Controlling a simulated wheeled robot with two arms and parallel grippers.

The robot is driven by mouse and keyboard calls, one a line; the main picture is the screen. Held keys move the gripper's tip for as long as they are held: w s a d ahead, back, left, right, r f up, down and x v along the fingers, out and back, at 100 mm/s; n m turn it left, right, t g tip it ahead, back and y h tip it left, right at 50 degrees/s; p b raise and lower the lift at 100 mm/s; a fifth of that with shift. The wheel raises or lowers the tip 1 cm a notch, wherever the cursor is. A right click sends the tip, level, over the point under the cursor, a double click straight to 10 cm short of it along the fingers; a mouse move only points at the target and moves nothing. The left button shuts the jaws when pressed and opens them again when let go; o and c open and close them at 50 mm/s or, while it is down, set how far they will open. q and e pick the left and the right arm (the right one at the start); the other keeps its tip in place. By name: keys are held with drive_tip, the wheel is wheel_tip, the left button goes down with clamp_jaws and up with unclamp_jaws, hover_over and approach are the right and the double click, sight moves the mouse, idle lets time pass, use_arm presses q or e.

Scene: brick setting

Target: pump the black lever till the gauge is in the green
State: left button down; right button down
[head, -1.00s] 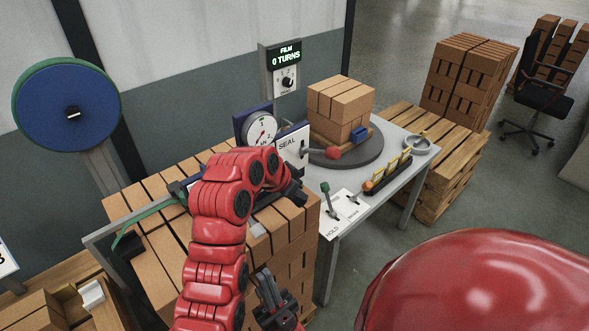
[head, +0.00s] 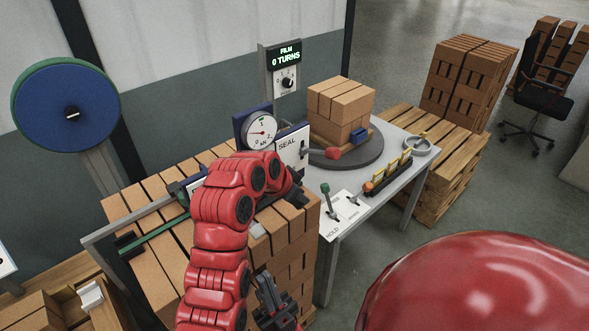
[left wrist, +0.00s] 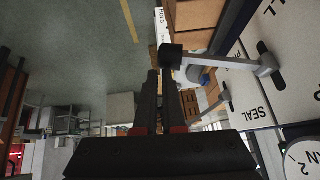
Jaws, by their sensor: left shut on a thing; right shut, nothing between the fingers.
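The black lever's dark knob (left wrist: 172,55) and grey bar (left wrist: 225,63) show in the left wrist view, beside the white SEAL panel. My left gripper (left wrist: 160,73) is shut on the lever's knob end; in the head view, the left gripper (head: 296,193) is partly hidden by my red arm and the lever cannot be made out. The round white gauge (head: 261,130) stands behind that arm, marked 1 and 2; its needle appears to point left, but the exact reading is too small to tell. My right gripper (head: 270,297) is shut and empty, low in front of the brick stack.
A green strap (head: 155,235) runs across the brick stack (head: 150,200). The white SEAL panel (head: 292,148) stands right of the gauge. Small levers (head: 326,190) stand on the grey table (head: 400,185), with bricks on a turntable (head: 345,158) behind.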

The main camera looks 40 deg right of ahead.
idle(0.4)
use_arm(q)
drive_tip(key=shift+w+r, duration=0.25)
drive_tip(key=shift+r, duration=0.35)
drive_tip(key=shift+w+r, duration=0.2)
drive_tip(key=shift+r, duration=0.35)
drive_tip(key=shift+w+r+b, duration=0.3)
drive_tip(key=shift+w+r, duration=0.15)
drive_tip(key=shift+r, duration=0.15)
drive_tip(key=w+r, duration=0.3)
drive_tip(key=r, duration=0.3)
drive_tip(key=shift+a+r, duration=0.15)
drive_tip(key=shift+w, duration=0.1)
